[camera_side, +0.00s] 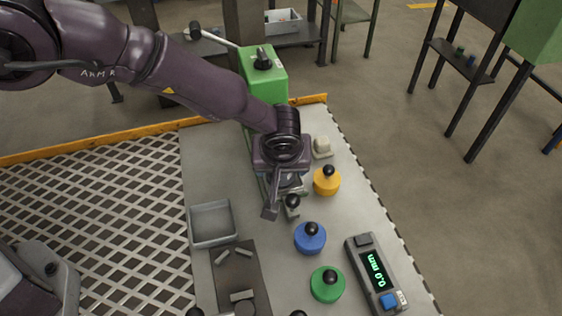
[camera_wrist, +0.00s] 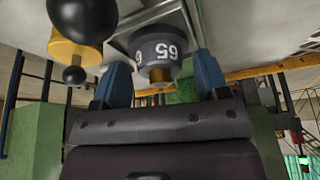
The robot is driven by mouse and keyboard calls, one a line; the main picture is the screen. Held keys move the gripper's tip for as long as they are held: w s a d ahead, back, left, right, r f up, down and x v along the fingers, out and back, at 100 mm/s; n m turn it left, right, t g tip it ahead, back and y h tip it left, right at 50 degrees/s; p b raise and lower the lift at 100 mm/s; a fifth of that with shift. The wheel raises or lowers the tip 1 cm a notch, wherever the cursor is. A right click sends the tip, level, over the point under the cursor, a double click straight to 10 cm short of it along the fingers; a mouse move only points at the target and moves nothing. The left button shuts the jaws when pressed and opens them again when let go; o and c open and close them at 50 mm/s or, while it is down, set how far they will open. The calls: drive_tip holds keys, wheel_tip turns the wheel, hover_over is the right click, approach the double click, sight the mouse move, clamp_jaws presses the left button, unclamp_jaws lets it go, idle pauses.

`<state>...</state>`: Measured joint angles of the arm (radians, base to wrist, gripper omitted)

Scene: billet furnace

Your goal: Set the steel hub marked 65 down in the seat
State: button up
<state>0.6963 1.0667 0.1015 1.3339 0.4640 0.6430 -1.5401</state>
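The dark grey hub marked 65 (camera_wrist: 158,48), with a brass end, shows upside down in the wrist view. My gripper (camera_wrist: 162,75) has its two blue fingers apart, one on each side of the hub's brass end. I cannot tell whether they touch it. Grey bars (camera_wrist: 140,18) run around the hub; I cannot tell whether they belong to the seat. In the side view my gripper (camera_side: 282,182) is low over the far part of the bench and hides most of the hub and what lies under it.
A black-knobbed grey piece (camera_side: 292,212) stands close to my gripper. Yellow (camera_side: 326,184), blue (camera_side: 310,242) and green (camera_side: 327,288) knobbed pieces stand to the right and front. A gauge (camera_side: 375,272) reads 0.0 mm. A grey tray (camera_side: 212,222) lies left.

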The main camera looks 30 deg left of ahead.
drive_tip(key=v, duration=1.2)
drive_tip(key=shift+r, duration=0.2)
drive_tip(key=s+a+r+m+h, duration=0.1)
drive_tip(key=s+a+r, duration=0.1)
drive_tip(key=a+r, duration=0.55)
drive_tip(key=s+a+r+m, duration=0.1)
drive_tip(key=s+a+r, duration=0.2)
drive_tip(key=a+r, duration=0.5)
drive_tip(key=s+a+r+m+t, duration=0.1)
drive_tip(key=s+a+m, duration=0.1)
drive_tip(key=s+a, duration=0.4)
drive_tip(key=s+a+r+m+h, duration=0.1)
drive_tip(key=s+a+r+m, duration=0.1)
drive_tip(key=s+a, duration=0.5)
drive_tip(key=s, duration=0.4)
drive_tip(key=shift+s+t, duration=0.2)
drive_tip(key=shift+t, duration=0.2)
